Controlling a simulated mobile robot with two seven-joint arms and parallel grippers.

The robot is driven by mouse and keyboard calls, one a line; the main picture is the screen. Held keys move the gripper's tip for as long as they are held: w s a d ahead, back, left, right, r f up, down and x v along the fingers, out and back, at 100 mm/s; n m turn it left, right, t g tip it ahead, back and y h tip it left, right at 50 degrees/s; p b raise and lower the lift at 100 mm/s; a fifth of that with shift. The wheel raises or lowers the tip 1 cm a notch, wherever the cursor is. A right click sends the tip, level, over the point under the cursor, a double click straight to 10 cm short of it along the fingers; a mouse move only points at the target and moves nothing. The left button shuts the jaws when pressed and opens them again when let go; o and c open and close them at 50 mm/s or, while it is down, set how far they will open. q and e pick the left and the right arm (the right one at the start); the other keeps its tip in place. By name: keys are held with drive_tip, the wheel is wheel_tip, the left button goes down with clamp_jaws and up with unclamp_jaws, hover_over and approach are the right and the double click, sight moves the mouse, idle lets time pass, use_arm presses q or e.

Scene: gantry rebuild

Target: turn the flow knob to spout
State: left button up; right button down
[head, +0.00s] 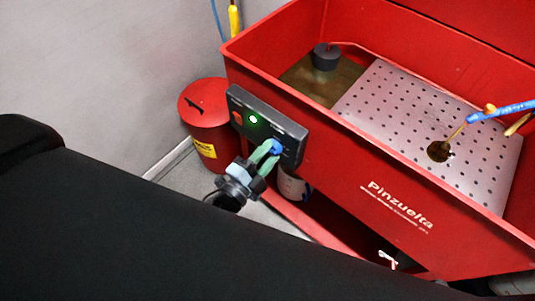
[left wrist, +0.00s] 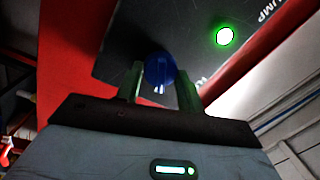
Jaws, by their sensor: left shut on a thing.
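The blue flow knob (head: 276,147) sits on the dark control panel (head: 236,101) on the outer wall of the red parts washer. In the left wrist view the knob (left wrist: 160,72) shows a pale pointer line facing the lower edge of the picture. My left gripper (head: 268,154) has its green fingers on both sides of the knob and is shut on it. The fingers also show in the left wrist view (left wrist: 159,84). The panel lettering by the knob is mostly hidden. My right gripper is not in view.
A green light (head: 253,119) glows on the panel beside a red switch (head: 237,117). The red washer basin (head: 330,133) holds a perforated plate (head: 400,100) and a blue-and-yellow spout or brush (head: 500,110). A red can (head: 204,108) stands left of the panel.

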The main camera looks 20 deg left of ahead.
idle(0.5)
use_arm(q)
drive_tip(key=o, duration=1)
drive_tip(key=v, duration=0.8)
drive_tip(key=shift+b, duration=0.45)
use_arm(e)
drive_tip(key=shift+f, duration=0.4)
use_arm(q)
drive_tip(key=s+a+f+n+g+y+p, duration=0.1)
drive_tip(key=s+a+f+n+g+p, duration=0.1)
drive_tip(key=s+n+g+p, duration=0.2)
drive_tip(key=s+a+f+n+g+y+p, duration=0.2)
drive_tip(key=s+f+n+g+p, duration=0.1)
drive_tip(key=s+n, duration=0.8)
drive_tip(key=s+g+p, duration=0.1)
drive_tip(key=s+g, duration=0.1)
drive_tip(key=s, duration=0.3)
drive_tip(key=shift+s+a+f+p, duration=0.2)
drive_tip(key=shift+s+a+p, duration=0.05)
drive_tip(key=shift+a+p, duration=0.1)
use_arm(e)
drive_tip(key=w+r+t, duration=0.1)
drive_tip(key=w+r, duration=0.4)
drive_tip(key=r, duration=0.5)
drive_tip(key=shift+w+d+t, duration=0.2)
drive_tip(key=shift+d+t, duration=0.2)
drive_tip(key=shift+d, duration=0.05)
